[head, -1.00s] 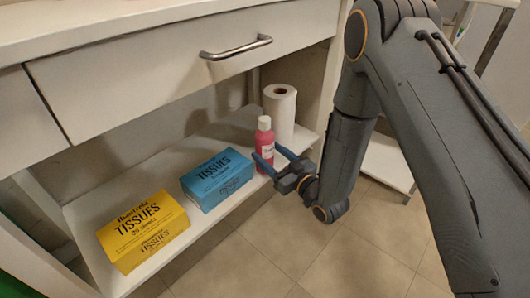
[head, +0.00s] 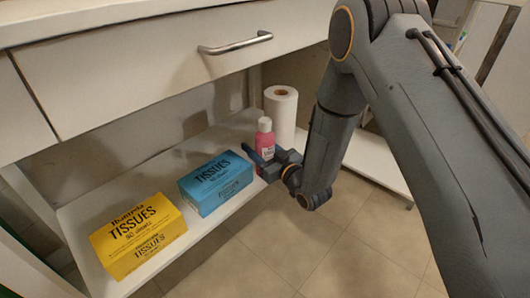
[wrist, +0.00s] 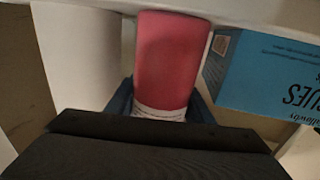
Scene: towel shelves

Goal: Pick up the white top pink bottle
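The pink bottle (head: 264,146) with a white cap stands upright on the low white shelf, just in front of the paper roll. My gripper (head: 262,152) is at the bottle, with its blue fingers open on either side of it. In the wrist view, the bottle's pink body (wrist: 170,65) fills the middle, and a strip of its white label shows low down. The blue fingers (wrist: 162,104) flank it closely in that view; their contact with it is hard to tell.
A white paper roll (head: 280,113) stands right behind the bottle. A blue tissue box (head: 216,183) is to its left, and a yellow tissue box (head: 138,238) is farther left. A drawer with a metal handle (head: 235,46) overhangs the shelf. Tiled floor lies in front.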

